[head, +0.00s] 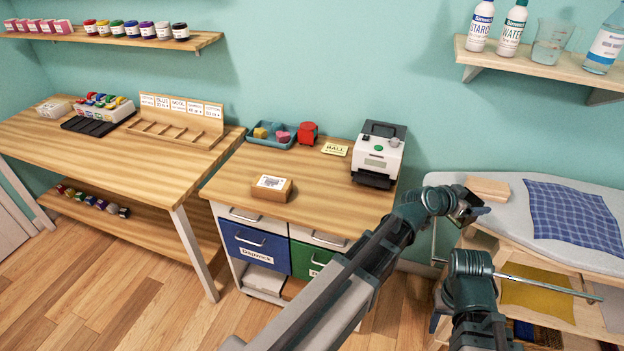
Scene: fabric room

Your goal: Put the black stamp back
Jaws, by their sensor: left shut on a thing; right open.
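My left gripper (466,208) is shut on a small dark thing (479,211) at the front left of the padded board. Most of it is hidden by the fingers, so I cannot tell whether it is the black stamp. My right gripper (470,264) is open and lower down, in front of the board's shelf. Its fingertips are mostly hidden. A white holder with several coloured pieces (104,110) stands on the left table beside a black slotted tray (88,126). A small box with a white label (271,188) lies on the middle cabinet, away from both grippers.
A blue tray (270,140) with small coloured pieces, a red block (308,133), a yellow card (335,149) and a label printer (379,156) stand on the cabinet. A wooden rack (178,128) is on the left table. A metal rod (545,286) crosses near my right gripper.

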